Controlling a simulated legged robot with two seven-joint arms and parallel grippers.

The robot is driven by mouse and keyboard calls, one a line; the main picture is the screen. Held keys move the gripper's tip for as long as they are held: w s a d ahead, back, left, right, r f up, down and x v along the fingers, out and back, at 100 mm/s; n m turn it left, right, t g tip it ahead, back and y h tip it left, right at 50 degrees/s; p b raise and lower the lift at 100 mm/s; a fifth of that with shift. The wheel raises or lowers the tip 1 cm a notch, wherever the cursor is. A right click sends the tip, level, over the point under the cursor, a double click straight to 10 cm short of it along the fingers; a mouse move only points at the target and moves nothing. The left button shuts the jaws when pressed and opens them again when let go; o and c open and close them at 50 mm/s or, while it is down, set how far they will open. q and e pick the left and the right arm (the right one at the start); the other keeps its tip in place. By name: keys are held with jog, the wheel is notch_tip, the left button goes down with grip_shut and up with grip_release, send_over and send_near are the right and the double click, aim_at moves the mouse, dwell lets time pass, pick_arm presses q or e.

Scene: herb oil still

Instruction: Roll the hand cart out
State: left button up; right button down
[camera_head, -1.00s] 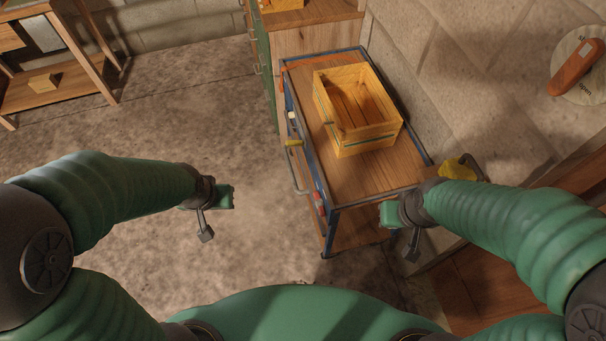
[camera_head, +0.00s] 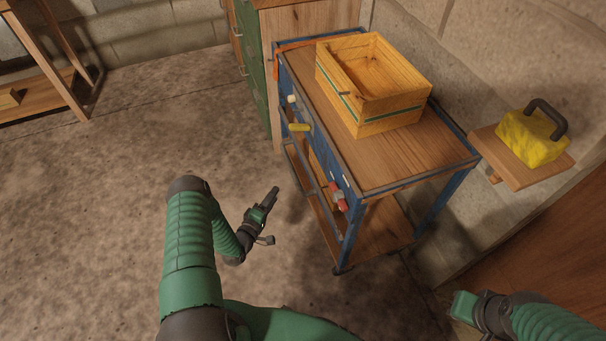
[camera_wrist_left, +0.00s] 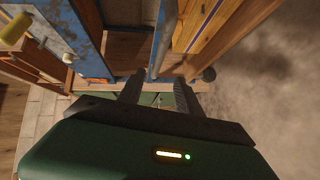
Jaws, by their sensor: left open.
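The hand cart (camera_head: 400,166) has a wooden top, a blue metal frame and a lower wooden shelf. It stands against the wall, beside the cabinet. A metal bar handle (camera_head: 304,172) runs along its left side; in the left wrist view the bar (camera_wrist_left: 163,42) lies ahead of the fingers. My left gripper (camera_head: 274,192) is open and empty, low on the cart's left, a short way from the bar. It also shows in the left wrist view (camera_wrist_left: 158,92), fingers apart. My right gripper (camera_head: 464,304) is at the lower right, away from the cart; its jaws are unclear.
A yellow wooden crate (camera_head: 375,85) rests on the cart top. A yellow knob (camera_head: 299,128) and a red one (camera_head: 337,193) stick out from its left side. A green-sided cabinet (camera_head: 255,75) stands behind. Floor on the left is clear.

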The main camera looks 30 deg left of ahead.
aim_at(291, 170)
pick_arm(q)
jog(key=w+b, duration=0.2)
jog(key=w, duration=0.3)
jog(key=w+a+f+b, duration=0.1)
jog(key=w, duration=0.4)
jog(key=w+f+b, duration=0.1)
jog(key=w+b, duration=0.1)
jog(key=w, duration=0.2)
jog(key=shift+w+a+f+b, duration=0.2)
jog(key=shift+w+a+b, duration=0.05)
jog(key=shift+w+b, duration=0.15)
jog(key=shift+w+r, duration=0.1)
jog(key=shift+w, duration=0.25)
grip_shut()
jog(key=shift+s, duration=0.15)
